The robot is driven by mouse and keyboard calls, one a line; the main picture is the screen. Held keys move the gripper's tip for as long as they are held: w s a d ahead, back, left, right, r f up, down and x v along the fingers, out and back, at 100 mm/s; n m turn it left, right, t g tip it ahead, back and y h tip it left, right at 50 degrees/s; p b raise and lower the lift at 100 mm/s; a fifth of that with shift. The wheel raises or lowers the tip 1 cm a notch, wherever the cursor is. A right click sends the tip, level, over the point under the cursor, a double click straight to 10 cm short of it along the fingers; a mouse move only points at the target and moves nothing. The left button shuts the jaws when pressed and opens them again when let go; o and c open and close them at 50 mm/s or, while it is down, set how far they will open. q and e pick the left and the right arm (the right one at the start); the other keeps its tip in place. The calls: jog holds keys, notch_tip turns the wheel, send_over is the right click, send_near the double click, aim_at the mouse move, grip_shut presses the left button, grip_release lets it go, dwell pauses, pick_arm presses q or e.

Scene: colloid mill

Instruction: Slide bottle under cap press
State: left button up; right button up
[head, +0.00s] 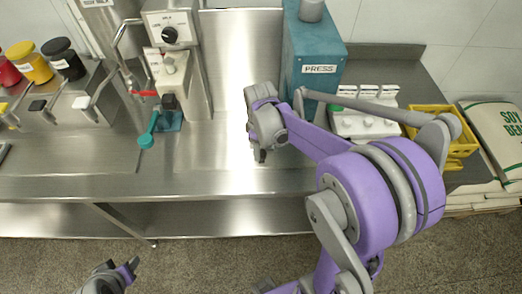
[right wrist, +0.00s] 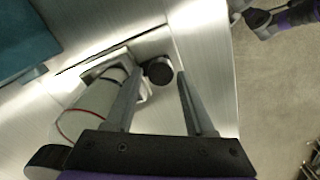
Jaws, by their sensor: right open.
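The teal press (head: 315,68), labelled PRESS, stands at the back of the steel counter. Its teal side also shows at the upper left of the right wrist view (right wrist: 22,42). My right gripper (head: 260,155) is over the counter, left of the press, pointing down. In the right wrist view its fingers (right wrist: 160,110) are apart. A white cylindrical body with a red line (right wrist: 88,112), apparently the bottle, is beside and partly behind the left-hand finger. A round black piece (right wrist: 159,70) shows beyond the fingertips. The head view hides the bottle. My left gripper (head: 130,267) is low, before the counter.
A mill column with a dial (head: 170,34) and a teal-handled piece (head: 148,135) stand left. Red, yellow and black containers (head: 62,58) are at the far left. A white rack (head: 365,120), yellow crate (head: 455,145) and sack (head: 495,135) are right. The counter's front middle is clear.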

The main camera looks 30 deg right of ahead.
jog(key=shift+s+f, duration=0.15)
jog(key=shift+f, duration=0.45)
grip_shut()
dwell(1.1)
